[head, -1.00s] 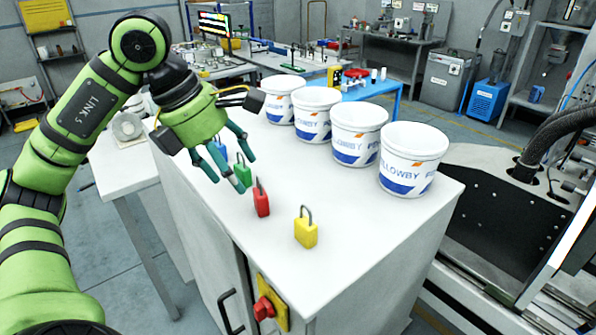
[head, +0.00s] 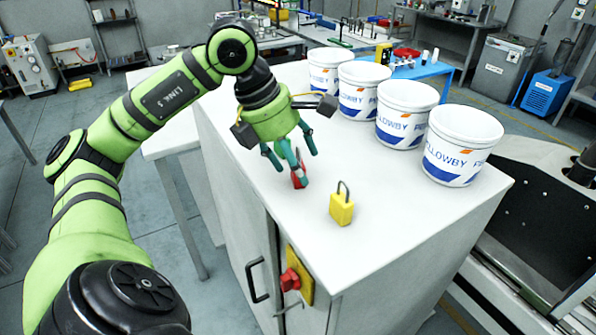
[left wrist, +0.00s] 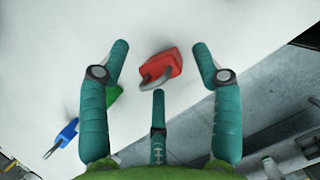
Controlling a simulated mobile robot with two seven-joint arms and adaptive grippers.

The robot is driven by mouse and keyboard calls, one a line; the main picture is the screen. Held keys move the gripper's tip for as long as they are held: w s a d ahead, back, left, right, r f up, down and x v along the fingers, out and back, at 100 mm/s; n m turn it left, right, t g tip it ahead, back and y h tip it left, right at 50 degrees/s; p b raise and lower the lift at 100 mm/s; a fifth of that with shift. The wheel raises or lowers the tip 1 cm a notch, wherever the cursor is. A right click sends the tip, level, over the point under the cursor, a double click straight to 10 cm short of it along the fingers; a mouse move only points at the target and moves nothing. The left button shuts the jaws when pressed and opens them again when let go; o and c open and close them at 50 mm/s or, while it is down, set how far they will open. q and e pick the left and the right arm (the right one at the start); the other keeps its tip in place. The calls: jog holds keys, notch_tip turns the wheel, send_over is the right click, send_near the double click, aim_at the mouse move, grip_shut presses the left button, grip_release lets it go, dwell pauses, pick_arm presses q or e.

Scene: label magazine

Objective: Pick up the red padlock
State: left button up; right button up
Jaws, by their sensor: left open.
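The red padlock (head: 299,177) stands on the white cabinet top, partly hidden behind my left gripper's fingers in the head view. My left gripper (head: 292,168) is open and above it, fingers pointing down. In the left wrist view the red padlock (left wrist: 161,67) lies between the two outer fingers of the left gripper (left wrist: 159,85), with a gap on both sides. Its grey shackle points toward the single middle finger, close to that fingertip. Whether they touch, I cannot tell. My right gripper is not in view.
A yellow padlock (head: 342,207) stands right of the red one. Green (left wrist: 113,96) and blue (left wrist: 67,132) padlocks lie left of it in the wrist view. Several white buckets (head: 460,145) line the back edge of the cabinet top (head: 400,215). The front right of the top is clear.

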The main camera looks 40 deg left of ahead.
pick_arm(q)
grip_shut()
